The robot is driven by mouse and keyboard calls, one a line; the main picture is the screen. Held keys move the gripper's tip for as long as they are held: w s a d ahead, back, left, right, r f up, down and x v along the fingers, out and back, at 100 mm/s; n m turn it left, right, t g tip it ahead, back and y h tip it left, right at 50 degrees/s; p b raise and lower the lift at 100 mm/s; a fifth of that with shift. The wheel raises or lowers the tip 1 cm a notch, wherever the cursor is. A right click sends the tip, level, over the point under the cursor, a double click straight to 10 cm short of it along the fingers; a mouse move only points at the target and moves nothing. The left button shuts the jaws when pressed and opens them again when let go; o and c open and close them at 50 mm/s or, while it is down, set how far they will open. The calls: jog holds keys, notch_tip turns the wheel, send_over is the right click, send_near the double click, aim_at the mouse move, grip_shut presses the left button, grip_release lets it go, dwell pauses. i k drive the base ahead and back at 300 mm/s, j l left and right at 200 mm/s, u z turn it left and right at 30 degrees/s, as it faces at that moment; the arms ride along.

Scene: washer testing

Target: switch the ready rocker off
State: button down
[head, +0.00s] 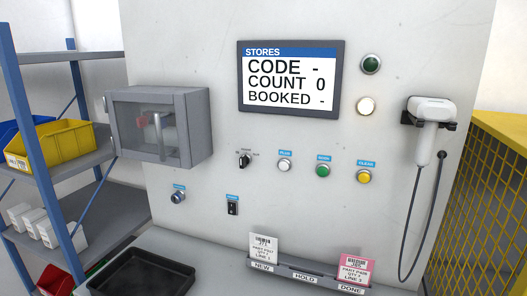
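A small black rocker switch (233,208) sits low on the light grey wall panel, left of the middle in the head view. A blue label is above it, with lettering too small to read surely. I cannot tell which side of the rocker is pressed in. My gripper is not in view.
The panel also holds a screen (290,79), a selector knob (244,160), white, green and yellow buttons, two round lamps and a keyed switch (178,197). A clear-fronted box (160,127) juts out upper left. A card rack (305,276) and black tray (140,274) lie below. A scanner (430,120) hangs right.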

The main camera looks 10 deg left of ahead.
aim_at(232, 210)
jog(key=k+j, duration=0.2)
jog(key=i+j, duration=0.1)
jog(key=j, duration=1.1)
jog(key=i+j, duration=0.15)
jog(key=j, duration=0.4)
